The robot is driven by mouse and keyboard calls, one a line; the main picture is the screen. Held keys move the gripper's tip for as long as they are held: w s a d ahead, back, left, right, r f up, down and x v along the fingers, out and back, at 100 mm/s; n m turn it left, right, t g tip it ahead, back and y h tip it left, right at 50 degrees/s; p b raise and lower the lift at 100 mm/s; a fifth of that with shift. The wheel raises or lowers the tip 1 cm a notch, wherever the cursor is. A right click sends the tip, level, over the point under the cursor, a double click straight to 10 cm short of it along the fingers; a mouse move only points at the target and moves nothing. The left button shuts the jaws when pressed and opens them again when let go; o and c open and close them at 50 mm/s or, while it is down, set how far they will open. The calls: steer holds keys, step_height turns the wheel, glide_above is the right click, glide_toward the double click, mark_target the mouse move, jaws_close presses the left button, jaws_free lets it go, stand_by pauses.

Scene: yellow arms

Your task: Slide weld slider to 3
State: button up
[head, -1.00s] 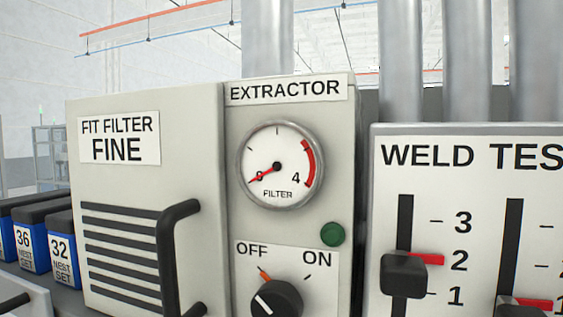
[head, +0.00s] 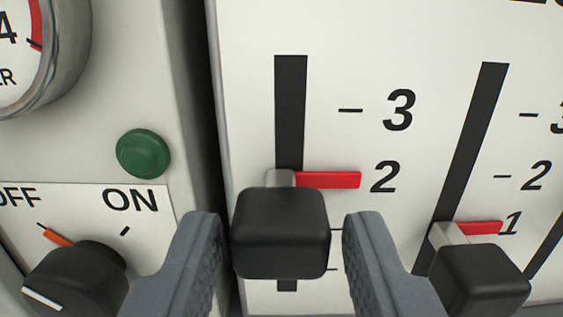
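The left slider on the weld test panel (head: 250,120) has a black knob (head: 281,232) on a vertical dark slot (head: 291,110). Its red pointer (head: 328,180) is level with the 2 mark. The 3 mark (head: 350,109) is higher up the same scale. My gripper (head: 281,235) is open, with one grey finger on each side of the black knob. A gap shows on both sides of the knob, wider on the right at the lower part. The lower scale mark is partly hidden behind the knob and right finger.
A second slider knob (head: 480,277) stands close to the right of my right finger, its red pointer (head: 480,228) near 1. On the left are the extractor's rotary switch (head: 75,278), turned toward OFF, and a green button (head: 143,153).

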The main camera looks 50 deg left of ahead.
steer(key=shift+p+x, duration=0.5)
steer(key=shift+x, duration=0.75)
